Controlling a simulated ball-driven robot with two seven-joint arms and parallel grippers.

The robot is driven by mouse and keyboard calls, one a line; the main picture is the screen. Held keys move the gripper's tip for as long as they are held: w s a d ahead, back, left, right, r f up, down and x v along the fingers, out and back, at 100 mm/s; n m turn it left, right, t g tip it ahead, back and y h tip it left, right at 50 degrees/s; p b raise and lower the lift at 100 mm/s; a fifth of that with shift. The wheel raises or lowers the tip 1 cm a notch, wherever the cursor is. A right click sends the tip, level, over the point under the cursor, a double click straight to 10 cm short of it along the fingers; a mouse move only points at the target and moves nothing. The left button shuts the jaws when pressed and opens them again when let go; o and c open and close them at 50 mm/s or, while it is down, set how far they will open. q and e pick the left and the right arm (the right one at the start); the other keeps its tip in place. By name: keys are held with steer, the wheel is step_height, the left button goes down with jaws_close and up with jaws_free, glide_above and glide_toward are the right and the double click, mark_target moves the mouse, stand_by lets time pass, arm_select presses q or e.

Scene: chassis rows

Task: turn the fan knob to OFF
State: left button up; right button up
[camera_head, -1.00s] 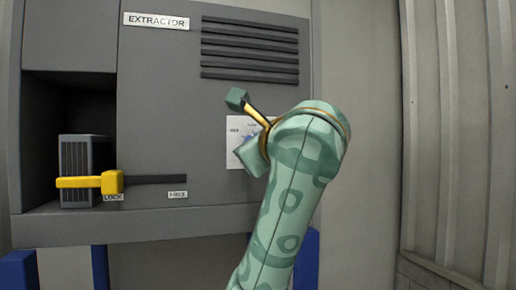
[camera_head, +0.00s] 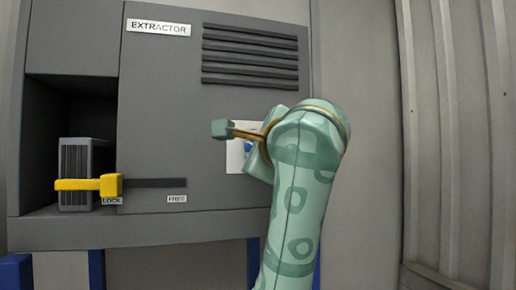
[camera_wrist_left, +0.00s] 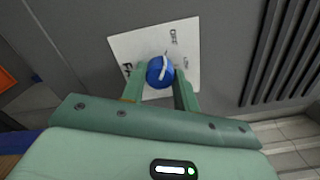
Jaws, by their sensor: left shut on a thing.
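The fan knob (camera_wrist_left: 160,73) is a round blue knob with a white pointer bar, on a white label plate (camera_wrist_left: 116,44). In the left wrist view the bar points up toward the OFF lettering and slightly left of it. FAN is lettered at the plate's left; another label at its right is too small to read surely. My left gripper (camera_wrist_left: 160,88) is shut on the knob, one finger on each side. In the head view a bit of the blue knob (camera_head: 248,147) shows beside my left gripper, which hides most of the plate. My right gripper is in neither view.
The grey extractor cabinet (camera_head: 160,80) has vent slats (camera_head: 250,55) above the plate. To the left a yellow latch handle (camera_head: 110,185) sits at LOCK, in front of a grey ribbed block (camera_head: 75,150) in an open bay. Right of my arm is bare wall.

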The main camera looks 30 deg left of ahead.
arm_select(q)
steer(key=o, duration=1)
steer(key=b+v, duration=0.1)
steer(key=v, duration=1.5)
steer(key=shift+s+d+b, duration=0.15)
steer(key=shift+b, duration=0.15)
